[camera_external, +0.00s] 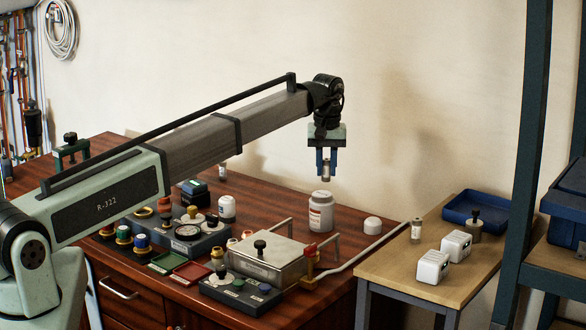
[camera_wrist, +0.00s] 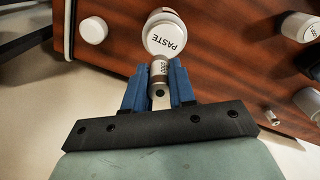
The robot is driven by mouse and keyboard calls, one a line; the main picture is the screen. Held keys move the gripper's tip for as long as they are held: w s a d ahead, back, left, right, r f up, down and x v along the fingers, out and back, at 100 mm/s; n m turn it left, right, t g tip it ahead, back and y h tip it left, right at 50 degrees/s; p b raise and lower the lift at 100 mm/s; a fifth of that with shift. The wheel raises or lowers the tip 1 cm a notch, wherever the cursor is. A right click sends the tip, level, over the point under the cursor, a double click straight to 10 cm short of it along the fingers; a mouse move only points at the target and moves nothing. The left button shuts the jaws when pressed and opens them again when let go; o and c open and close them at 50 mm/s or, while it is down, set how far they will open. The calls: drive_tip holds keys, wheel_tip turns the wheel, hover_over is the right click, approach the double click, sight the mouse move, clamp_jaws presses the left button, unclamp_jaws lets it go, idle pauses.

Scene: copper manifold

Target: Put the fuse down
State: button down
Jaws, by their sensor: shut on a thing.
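My gripper (camera_external: 326,166) hangs from the arm above the back right part of the wooden desk, fingers pointing down. Its blue fingers are shut on a small silver and white cylindrical fuse (camera_external: 326,170). In the wrist view the fuse (camera_wrist: 159,82) sits between the two blue fingers (camera_wrist: 159,88), with printing on its side. The fuse is held in the air, near the white paste jar (camera_external: 321,212). In the wrist view the jar (camera_wrist: 166,36) shows just beyond the fuse. Another similar small cylinder (camera_external: 416,230) stands on the light side table (camera_external: 385,268).
A white cap (camera_external: 372,224) sits right of the jar. A metal box with a black knob (camera_external: 268,258) stands at the desk's front. Several coloured knobs and a gauge (camera_external: 188,232) crowd the left. A blue tray (camera_external: 475,211) and white blocks (camera_external: 432,266) occupy the side table.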

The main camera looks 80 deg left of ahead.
drive_tip(key=w+d+r+m, duration=0.2)
drive_tip(key=w+d+r, duration=0.2)
drive_tip(key=w+d, duration=0.9)
drive_tip(key=w+d+r+m, duration=0.1)
drive_tip(key=w+d+r, duration=0.3)
drive_tip(key=w+d, duration=0.95)
drive_tip(key=shift+s+d+f+n, duration=0.4)
drive_tip(key=shift+s+f+n, duration=0.15)
drive_tip(key=shift+f, duration=1.15)
drive_tip(key=shift+s+d+f+n, duration=0.4)
drive_tip(key=shift+f+n, duration=0.25)
drive_tip(key=shift+f, duration=1.05)
drive_tip(key=shift+s+d+f+n, duration=0.4)
drive_tip(key=shift+s+f+n, duration=0.15)
drive_tip(key=shift+f, duration=1.15)
drive_tip(key=shift+f, duration=0.1)
drive_tip(key=c, duration=0.9)
unclamp_jaws()
drive_tip(key=shift+c, duration=0.2)
